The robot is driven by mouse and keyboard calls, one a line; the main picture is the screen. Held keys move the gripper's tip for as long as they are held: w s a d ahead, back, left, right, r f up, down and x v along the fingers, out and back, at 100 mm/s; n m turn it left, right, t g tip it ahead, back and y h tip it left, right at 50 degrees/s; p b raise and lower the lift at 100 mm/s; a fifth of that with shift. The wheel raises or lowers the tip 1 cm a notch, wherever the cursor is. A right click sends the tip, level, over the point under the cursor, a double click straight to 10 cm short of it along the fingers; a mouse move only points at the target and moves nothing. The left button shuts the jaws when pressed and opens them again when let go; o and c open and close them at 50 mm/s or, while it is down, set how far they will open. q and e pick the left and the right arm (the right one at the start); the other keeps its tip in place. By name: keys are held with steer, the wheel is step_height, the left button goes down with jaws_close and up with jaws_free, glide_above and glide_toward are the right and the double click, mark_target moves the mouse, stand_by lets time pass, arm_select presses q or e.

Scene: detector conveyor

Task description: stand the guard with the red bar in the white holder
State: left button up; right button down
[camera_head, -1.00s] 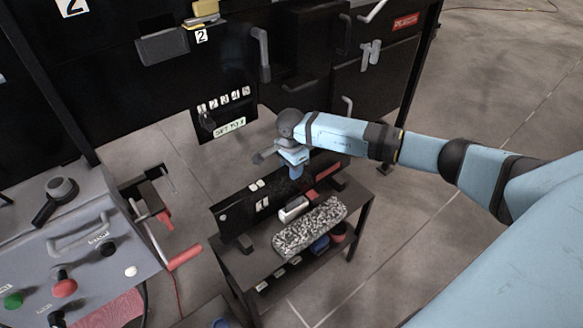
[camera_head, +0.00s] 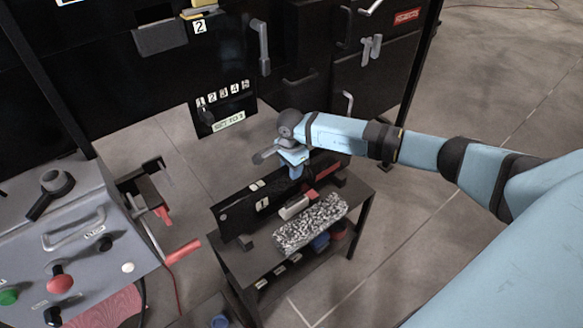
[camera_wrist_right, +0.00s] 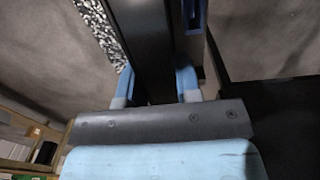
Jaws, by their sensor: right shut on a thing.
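My right gripper (camera_head: 295,170) is over the small black table, pointing down at the upper edge of a long dark upright panel (camera_head: 235,211) with white labels. In the right wrist view its two blue fingers (camera_wrist_right: 155,88) are shut on a dark, flat, board-like part (camera_wrist_right: 143,35). A red bar (camera_head: 314,194) shows low at the right part of this panel; I cannot tell for sure that it belongs to the held part. A small white block, likely the white holder (camera_head: 293,208), sits in front of the panel, left of the red bar. My left gripper is not in view.
A speckled grey block (camera_head: 310,224) lies along the table's front. Blue and red items sit on its lower shelf. A black cabinet (camera_head: 285,85) is behind. Floor at right is clear.

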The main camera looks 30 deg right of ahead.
steer(key=shift+w+f, duration=0.1)
steer(key=shift+f, duration=0.05)
steer(key=c, duration=0.7)
jaws_free()
steer(key=shift+c, duration=0.2)
step_height(320, 180, up, 14)
steer(key=shift+p, duration=0.4)
steer(key=shift+f, duration=0.1)
